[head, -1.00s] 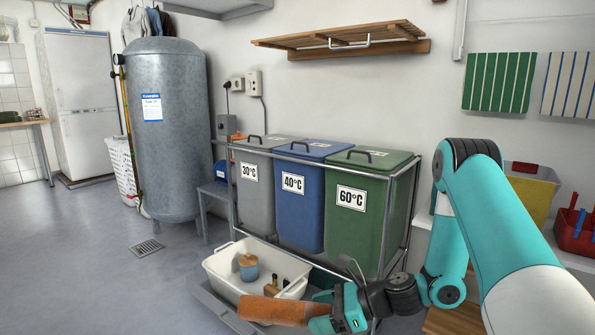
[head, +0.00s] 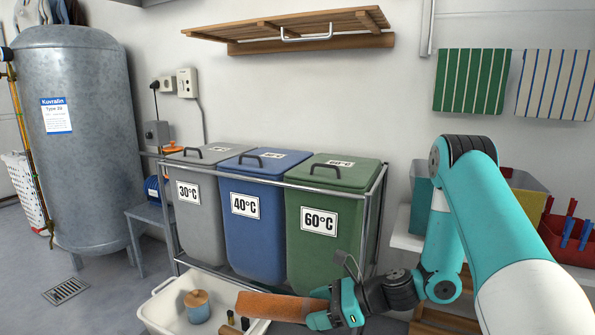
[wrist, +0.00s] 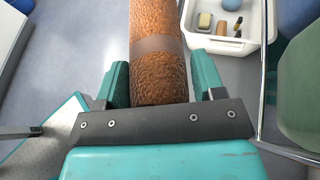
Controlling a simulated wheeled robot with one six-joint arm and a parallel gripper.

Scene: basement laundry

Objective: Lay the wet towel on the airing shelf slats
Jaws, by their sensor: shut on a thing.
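The wet towel appears as a rust-orange, rough-textured roll (head: 275,306), held roughly level low in the head view. My gripper (head: 325,307) is shut on its right end. In the wrist view the roll (wrist: 157,22) lies between both fingers (wrist: 160,78) and extends away beyond the top edge. The airing shelf (head: 310,22), made of wooden slats, is fixed high on the wall, with a light metal handle-like bar at its front. The shelf is well above and behind my gripper, and its visible slats are bare.
Grey (head: 195,215), blue (head: 255,228) and green (head: 322,255) lidded bins stand in a metal frame below the shelf. A white tub (head: 160,310) with small items sits low in front. A grey tank (head: 75,150) is at left; a red caddy (head: 572,245) is at right.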

